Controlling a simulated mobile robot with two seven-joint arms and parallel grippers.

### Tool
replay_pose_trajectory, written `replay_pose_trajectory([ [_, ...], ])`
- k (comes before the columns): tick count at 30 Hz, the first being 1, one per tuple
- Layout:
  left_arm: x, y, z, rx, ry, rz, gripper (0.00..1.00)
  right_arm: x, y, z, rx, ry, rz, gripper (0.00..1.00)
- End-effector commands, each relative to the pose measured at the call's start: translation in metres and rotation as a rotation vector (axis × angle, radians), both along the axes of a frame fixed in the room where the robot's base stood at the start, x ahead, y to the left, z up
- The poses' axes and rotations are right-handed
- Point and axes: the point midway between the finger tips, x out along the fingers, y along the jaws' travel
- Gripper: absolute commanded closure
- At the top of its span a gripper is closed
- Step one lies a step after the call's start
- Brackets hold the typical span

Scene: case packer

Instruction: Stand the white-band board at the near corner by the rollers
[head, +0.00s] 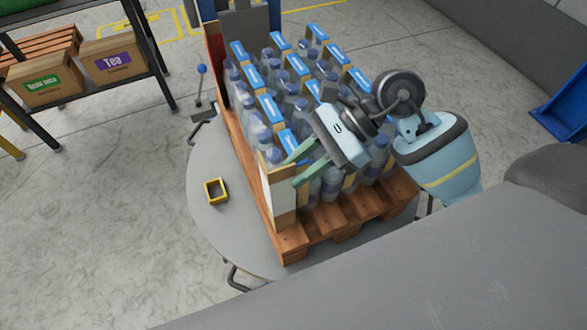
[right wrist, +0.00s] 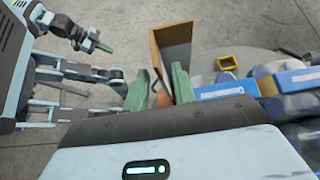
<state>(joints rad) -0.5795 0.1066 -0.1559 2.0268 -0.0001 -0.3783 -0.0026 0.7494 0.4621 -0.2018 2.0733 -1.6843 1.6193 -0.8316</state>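The white-band board (head: 279,196) stands upright at the near left corner of the pallet, its white face to the left and bare wood to the right. It also shows as a brown panel in the right wrist view (right wrist: 173,45). My right gripper (head: 291,172) reaches in from the right over the bottles, with its green fingertips at the board's upper part. In the right wrist view its fingers (right wrist: 161,88) stand apart with a gap between them; whether they touch the board is unclear. My left gripper (right wrist: 94,42) seems to show at the upper left there, its opening unclear.
Bottles with blue-topped cartons (head: 268,108) crowd the wooden pallet (head: 318,222) on a round grey turntable (head: 218,222). A small yellow square frame (head: 216,190) lies on the turntable's clear left part. A lever with a blue knob (head: 201,70) stands behind. No rollers are clearly identifiable.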

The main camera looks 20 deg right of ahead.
Motion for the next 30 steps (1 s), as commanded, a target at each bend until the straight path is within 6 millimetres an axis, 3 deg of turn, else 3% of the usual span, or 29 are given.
replay_pose_trajectory([
  [9,-0.001,0.0,-0.005,-0.001,0.004,0.0,1.0,0.002,-0.053,0.036,-0.005,-0.001,-0.003,0.74],
  [15,-0.001,0.0,-0.006,-0.001,0.004,0.0,1.0,0.003,-0.075,0.052,-0.002,-0.001,-0.001,0.74],
  [30,-0.001,0.0,-0.007,-0.001,0.004,0.0,1.0,0.003,-0.083,0.059,0.0,-0.001,0.001,0.74],
])
